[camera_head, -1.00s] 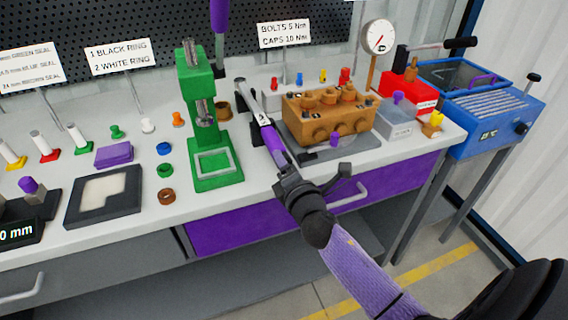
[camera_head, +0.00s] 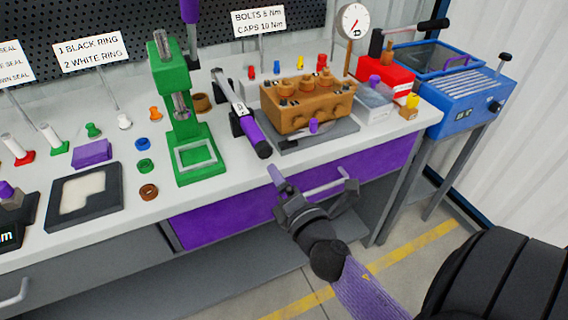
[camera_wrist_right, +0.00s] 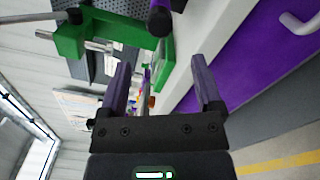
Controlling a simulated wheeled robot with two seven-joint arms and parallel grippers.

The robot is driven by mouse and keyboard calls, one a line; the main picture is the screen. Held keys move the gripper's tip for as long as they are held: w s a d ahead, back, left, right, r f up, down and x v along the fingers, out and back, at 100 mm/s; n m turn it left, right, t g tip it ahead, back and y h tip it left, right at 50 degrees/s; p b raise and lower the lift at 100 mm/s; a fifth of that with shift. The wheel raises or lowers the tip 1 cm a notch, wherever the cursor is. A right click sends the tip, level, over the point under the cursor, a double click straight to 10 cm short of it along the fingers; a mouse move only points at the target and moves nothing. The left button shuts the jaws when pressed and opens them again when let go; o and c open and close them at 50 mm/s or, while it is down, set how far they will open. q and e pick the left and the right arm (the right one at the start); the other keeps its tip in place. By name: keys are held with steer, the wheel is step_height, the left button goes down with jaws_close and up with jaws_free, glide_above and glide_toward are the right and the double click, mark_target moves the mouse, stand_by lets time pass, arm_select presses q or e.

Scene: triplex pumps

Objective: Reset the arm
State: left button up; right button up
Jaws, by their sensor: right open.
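My right gripper (camera_head: 306,178) is open and empty, in front of the bench edge by the purple drawer. Its two purple-tipped fingers (camera_wrist_right: 160,85) stand apart in the right wrist view with nothing held between them. A torque wrench with a purple handle (camera_head: 250,135) lies on the bench just beyond the gripper, apart from it. The wrench's handle end also shows at the top of the right wrist view (camera_wrist_right: 160,18). My left gripper is not in view.
The bronze pump block (camera_head: 305,106) sits on a grey plate behind the wrench. A green press (camera_head: 183,120) stands to its left. A purple drawer (camera_head: 230,208) with a grey handle is below the bench edge. A blue bath (camera_head: 465,105) stands at the right.

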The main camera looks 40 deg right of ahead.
steer(key=shift+s+a, duration=0.15)
steer(key=shift+s, duration=0.4)
steer(key=s+a+f+m+g+y, duration=0.1)
steer(key=s+f+m+g, duration=0.25)
steer(key=f, duration=0.55)
steer(key=s+a+f+m+g+y, duration=0.1)
steer(key=s+f+m+g, duration=0.3)
steer(key=f, duration=0.6)
steer(key=s+a+f+m+g, duration=0.1)
steer(key=s+f+m+g, duration=0.1)
steer(key=s+f, duration=0.5)
steer(key=s+f+m+g, duration=0.4)
steer(key=s+f, duration=0.2)
steer(key=s, duration=0.5)
steer(key=s+a+f+m+g+y, duration=0.1)
steer(key=s+f+m+g, duration=0.3)
steer(key=s, duration=0.7)
step_height(320, 180, down, 2)
steer(key=shift+a+f, duration=0.1)
steer(key=shift+a, duration=0.15)
steer(key=shift+s+g, duration=0.1)
steer(key=shift+g, duration=0.15)
